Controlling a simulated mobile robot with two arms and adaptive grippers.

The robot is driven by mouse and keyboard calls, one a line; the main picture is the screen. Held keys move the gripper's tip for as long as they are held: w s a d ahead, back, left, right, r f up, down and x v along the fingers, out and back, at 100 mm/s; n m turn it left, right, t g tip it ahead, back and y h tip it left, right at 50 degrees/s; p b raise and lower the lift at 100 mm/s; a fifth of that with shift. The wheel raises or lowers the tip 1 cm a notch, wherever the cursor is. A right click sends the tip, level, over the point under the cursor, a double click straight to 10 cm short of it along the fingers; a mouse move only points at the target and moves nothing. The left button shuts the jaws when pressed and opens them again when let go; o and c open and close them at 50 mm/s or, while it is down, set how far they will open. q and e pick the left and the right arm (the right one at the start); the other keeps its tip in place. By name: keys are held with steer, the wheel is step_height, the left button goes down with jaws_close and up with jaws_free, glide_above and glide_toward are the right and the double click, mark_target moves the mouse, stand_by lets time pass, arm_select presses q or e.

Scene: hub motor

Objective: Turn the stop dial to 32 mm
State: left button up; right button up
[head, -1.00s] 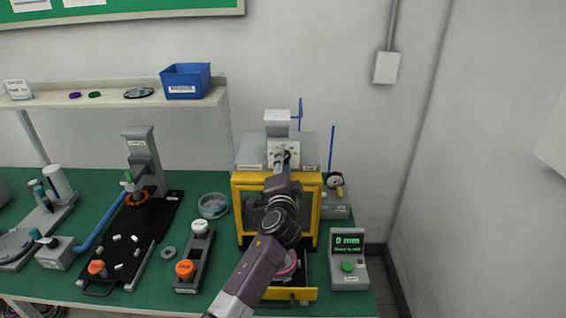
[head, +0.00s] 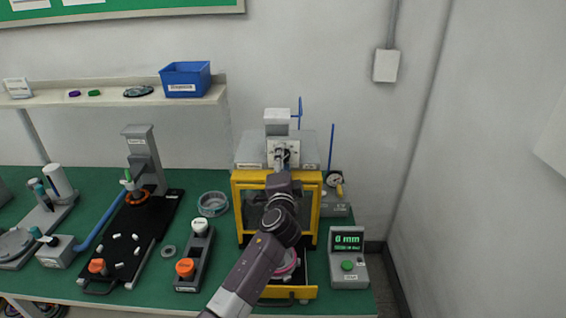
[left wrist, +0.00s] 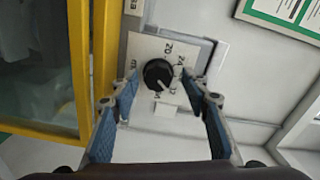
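The stop dial is a round black knob (left wrist: 158,74) with a pale pointer mark, on a white numbered plate (left wrist: 142,48). The pointer is toward the lower right in the left wrist view; 20 and 24 are readable above right, the other numbers are too small. In the head view the plate is on the front of the grey top of a yellow-framed press (head: 236,205). My left gripper (left wrist: 163,80) is open, with one finger on each side of the knob and gaps visible to both. In the head view, my left gripper (head: 281,158) partly hides the dial. My right gripper is out of view.
A button box (head: 200,243) and a black fixture tray (head: 125,255) lie left. My arm crosses the press front.

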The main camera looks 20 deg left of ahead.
arm_select(q)
steer(key=shift+f, duration=0.1)
steer(key=v, duration=1.2)
